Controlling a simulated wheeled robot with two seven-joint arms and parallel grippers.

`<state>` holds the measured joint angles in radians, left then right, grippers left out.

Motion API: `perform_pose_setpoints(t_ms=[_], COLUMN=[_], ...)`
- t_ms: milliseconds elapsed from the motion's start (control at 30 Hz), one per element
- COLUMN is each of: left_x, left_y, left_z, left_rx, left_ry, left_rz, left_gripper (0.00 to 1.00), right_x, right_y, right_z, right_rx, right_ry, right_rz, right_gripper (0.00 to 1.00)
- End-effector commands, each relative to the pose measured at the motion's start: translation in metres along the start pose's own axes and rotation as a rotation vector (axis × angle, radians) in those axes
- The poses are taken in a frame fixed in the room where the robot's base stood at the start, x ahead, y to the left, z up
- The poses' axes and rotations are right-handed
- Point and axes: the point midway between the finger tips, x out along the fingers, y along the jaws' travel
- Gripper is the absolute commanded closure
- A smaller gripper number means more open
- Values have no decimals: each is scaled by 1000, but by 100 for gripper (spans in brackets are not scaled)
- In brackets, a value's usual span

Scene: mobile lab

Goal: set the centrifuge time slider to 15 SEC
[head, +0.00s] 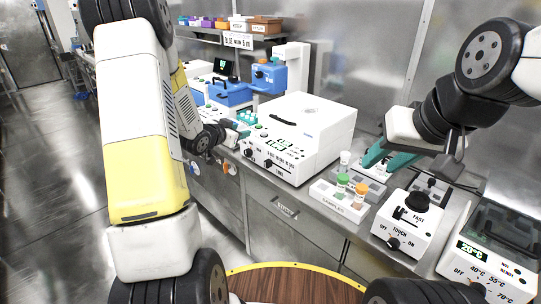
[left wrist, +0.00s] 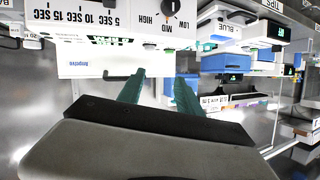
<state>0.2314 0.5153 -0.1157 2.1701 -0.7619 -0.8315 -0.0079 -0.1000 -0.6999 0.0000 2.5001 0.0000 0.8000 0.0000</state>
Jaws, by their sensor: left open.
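The white centrifuge (head: 312,130) stands on the bench, with a control panel on its front. In the left wrist view its panel (left wrist: 100,22) appears upside down, with 5, 10 and 15 SEC labels beside a LOW/MID/HIGH dial (left wrist: 171,6). In the head view a small dark handle (head: 268,163) sits at the left end of the time labels, seemingly by 5 SEC; the handle is out of the wrist view. My left gripper (head: 241,131) is open and empty, just left of the panel; its fingers also show in the wrist view (left wrist: 160,92). My right gripper (head: 378,162) appears open above a sample rack.
A white SAMPLES rack (head: 340,200) with capped tubes stands right of the centrifuge. Further right are a touch mixer (head: 408,225) and a heating unit (head: 485,265). Blue devices (head: 230,93) stand behind my left gripper. The floor at the left is clear.

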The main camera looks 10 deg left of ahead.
Motion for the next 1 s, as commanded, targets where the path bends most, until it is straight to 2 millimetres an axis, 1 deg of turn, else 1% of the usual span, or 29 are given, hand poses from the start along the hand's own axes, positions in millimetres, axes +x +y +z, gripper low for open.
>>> perform_pose_setpoints(t_ms=[33, 100, 200, 300, 400, 500, 633, 767, 1000], left_x=[12, 22, 27, 25, 19, 14, 17, 32, 66], left_y=[8, 21, 42, 60, 74, 81, 86, 90, 100], left_z=[24, 47, 78, 102, 118, 126, 125, 117, 102], left_rx=[-6, -15, -45, -87, -125, -149, -157, -156, -155], left_ry=[32, 99, 195, 280, 346, 385, 402, 403, 402], left_rz=[40, 97, 175, 238, 281, 304, 315, 316, 314], left_gripper=[58, 58, 58, 58, 58, 58, 58, 58, 58], right_x=[0, 0, 0, 0, 0, 0, 0, 0, 0], right_y=[0, 0, 0, 0, 0, 0, 0, 0, 0], right_z=[0, 0, 0, 0, 0, 0, 0, 0, 0], right_rx=[0, 0, 0, 0, 0, 0, 0, 0, 0], right_ry=[0, 0, 0, 0, 0, 0, 0, 0, 0], right_rz=[0, 0, 0, 0, 0, 0, 0, 0, 0], right_gripper=[64, 64, 64, 64, 64, 64, 64, 64, 64])
